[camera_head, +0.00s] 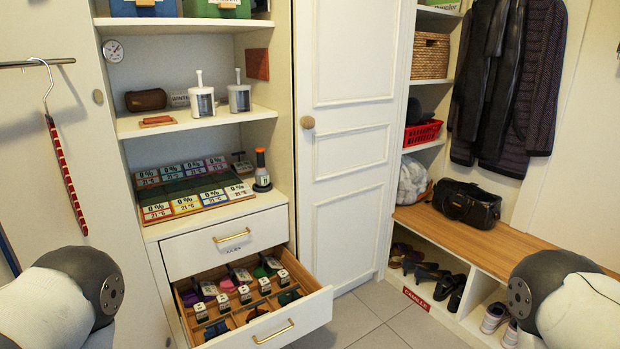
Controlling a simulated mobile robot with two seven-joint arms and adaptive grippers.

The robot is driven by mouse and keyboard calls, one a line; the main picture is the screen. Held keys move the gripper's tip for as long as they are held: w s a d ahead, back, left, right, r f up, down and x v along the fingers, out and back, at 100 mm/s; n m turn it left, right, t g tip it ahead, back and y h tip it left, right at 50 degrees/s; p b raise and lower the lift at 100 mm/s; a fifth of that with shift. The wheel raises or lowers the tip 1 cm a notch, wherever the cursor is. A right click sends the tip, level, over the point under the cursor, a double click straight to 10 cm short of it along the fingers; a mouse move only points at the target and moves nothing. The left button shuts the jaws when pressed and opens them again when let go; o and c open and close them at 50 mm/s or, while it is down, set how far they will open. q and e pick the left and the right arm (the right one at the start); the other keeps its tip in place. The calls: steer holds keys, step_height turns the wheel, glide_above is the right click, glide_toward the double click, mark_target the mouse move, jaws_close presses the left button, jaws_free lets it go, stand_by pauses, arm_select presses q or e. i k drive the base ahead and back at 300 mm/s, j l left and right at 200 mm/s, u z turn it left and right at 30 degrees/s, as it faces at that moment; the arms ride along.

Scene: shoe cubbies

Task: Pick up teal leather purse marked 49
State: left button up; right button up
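The open lower drawer (318,311) at the bottom centre holds several small coloured purses in wooden compartments, many with white-and-black tags. The tag numbers are too small to read, so I cannot tell which purse is marked 49. A dark teal-looking purse (289,297) lies in the front row at the right. Other purses look purple, green, pink and dark blue. Only rounded parts of my two arms show at the lower left and lower right corners. Neither gripper is in view.
Above the open drawer is a shut drawer (226,242), then a counter with a tray of coloured labels (197,186). A white door (350,130) stands right of the drawer. A wooden bench (480,240) with shoes below is at right. Grey floor (375,315) is clear between.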

mark_target(294, 299)
steer(key=i+j, duration=0.3)
steer(key=i+j+u, duration=0.15)
steer(key=i+j, duration=0.15)
steer(key=i, duration=0.15)
